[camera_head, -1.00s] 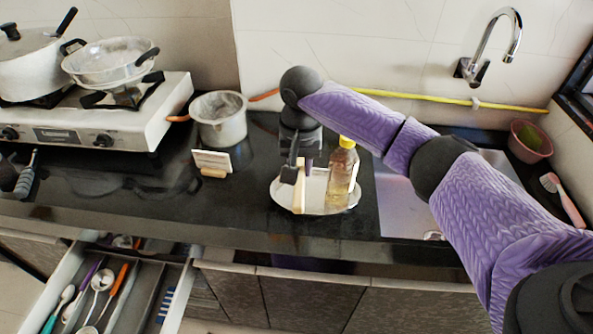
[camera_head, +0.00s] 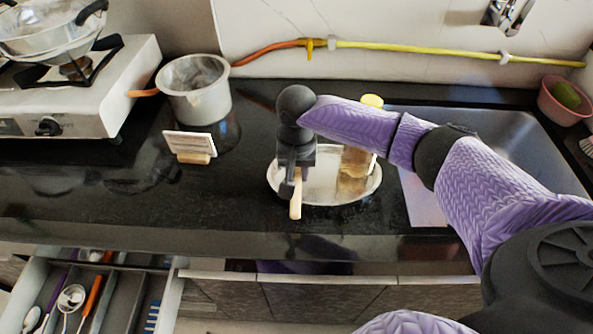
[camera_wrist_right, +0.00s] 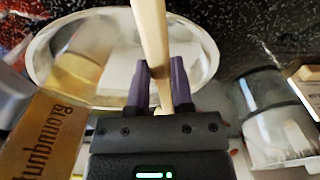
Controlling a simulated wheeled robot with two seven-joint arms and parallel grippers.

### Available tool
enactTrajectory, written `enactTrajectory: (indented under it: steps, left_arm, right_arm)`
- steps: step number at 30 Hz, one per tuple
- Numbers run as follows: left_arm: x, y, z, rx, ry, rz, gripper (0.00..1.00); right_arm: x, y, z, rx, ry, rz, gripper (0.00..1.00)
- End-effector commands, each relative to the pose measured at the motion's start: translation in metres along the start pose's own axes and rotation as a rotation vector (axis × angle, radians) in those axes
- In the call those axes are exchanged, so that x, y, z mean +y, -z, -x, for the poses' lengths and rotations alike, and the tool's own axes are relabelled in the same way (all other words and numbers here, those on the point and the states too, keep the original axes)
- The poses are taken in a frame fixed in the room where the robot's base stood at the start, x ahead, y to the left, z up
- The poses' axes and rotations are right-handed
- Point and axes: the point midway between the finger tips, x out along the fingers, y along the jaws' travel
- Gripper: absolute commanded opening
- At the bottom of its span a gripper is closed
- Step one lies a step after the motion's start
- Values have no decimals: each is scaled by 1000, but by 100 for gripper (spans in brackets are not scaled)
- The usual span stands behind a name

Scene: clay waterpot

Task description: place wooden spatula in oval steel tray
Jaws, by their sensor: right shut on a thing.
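My right gripper (camera_head: 291,186) is shut on the wooden spatula (camera_head: 296,203), over the left part of the oval steel tray (camera_head: 328,196). The pale wood end reaches past the tray's front-left rim in the head view. In the right wrist view the spatula (camera_wrist_right: 150,42) passes between the fingers (camera_wrist_right: 160,85), with the tray (camera_wrist_right: 45,60) behind it. I cannot tell whether the spatula touches the tray. A bottle with a yellow cap (camera_head: 372,100) stands at the tray's right side, partly hidden by my right arm. My left gripper is out of view.
A steel pot (camera_head: 195,95) and a small white card (camera_head: 189,143) stand to the left on the black counter. The sink (camera_head: 500,140) and pink bowl (camera_head: 563,103) are right. An open drawer (camera_head: 100,290) holds utensils below the counter. The counter's front-left is clear.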

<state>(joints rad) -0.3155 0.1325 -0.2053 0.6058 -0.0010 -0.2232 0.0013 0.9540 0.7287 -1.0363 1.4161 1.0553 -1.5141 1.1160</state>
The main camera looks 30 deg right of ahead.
Motion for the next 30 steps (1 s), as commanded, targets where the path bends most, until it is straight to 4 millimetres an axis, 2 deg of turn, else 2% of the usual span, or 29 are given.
enactTrajectory:
  steps: [4,16,17,21,30]
  left_arm:
    - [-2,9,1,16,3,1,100]
    - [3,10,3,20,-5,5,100]
    - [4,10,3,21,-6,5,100]
    - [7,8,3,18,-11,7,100]
    - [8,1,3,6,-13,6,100]
  right_arm:
    - [0,-3,1,2,1,1,0]
    - [0,0,-11,0,0,1,0]
    - [0,-1,-11,0,0,1,32]
    - [0,-1,-11,0,0,1,62]
    - [0,0,-10,0,0,1,63]
